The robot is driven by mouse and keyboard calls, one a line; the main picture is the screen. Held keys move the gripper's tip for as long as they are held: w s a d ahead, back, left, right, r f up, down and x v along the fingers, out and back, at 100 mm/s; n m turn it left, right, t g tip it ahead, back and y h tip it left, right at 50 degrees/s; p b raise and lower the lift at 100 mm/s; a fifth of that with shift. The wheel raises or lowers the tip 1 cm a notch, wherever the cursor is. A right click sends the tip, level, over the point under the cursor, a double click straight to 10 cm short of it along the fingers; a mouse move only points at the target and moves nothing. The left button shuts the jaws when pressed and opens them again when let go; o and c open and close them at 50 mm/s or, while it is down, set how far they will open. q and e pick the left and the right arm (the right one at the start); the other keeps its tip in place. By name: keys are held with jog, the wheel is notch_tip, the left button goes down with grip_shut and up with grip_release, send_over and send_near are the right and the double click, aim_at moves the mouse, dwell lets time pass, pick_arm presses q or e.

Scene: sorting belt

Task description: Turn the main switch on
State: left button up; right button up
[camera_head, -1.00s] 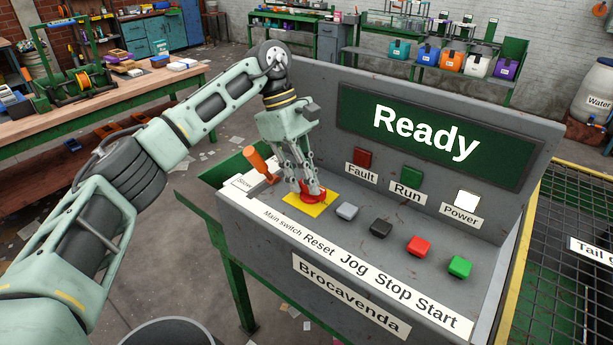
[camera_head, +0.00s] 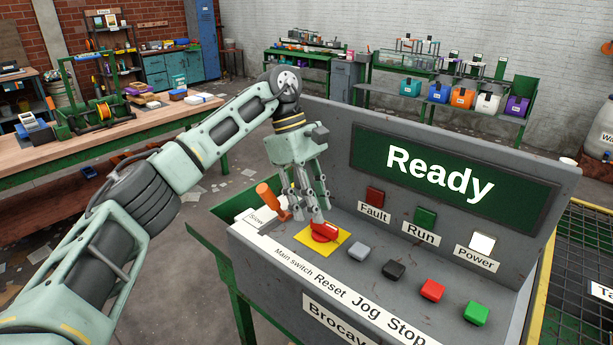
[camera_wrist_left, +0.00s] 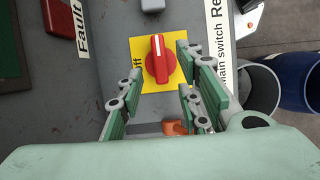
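The main switch (camera_head: 324,232) is a red rotary knob on a yellow plate (camera_head: 306,237), above the "Main switch" label. In the left wrist view the knob (camera_wrist_left: 158,58) has its ridge parallel to the label strip, and its white mark points toward the "Reset" side. "Off" is printed on the plate's far side, and the ridge does not point at it. My left gripper (camera_wrist_left: 158,70) is open, with its fingers spread on either side near the knob. In the head view its fingertips (camera_head: 308,215) are just above and behind the knob. My right gripper is out of view.
The display (camera_head: 440,172) reads "Ready", and the Power lamp (camera_head: 482,242) is white. An orange lever (camera_head: 271,199) stands close to the left of my fingers. The grey Reset button (camera_head: 357,253) and other buttons lie to the right.

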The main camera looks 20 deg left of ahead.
pick_arm(q)
jog(key=v, duration=0.9)
jog(key=shift+r, duration=0.15)
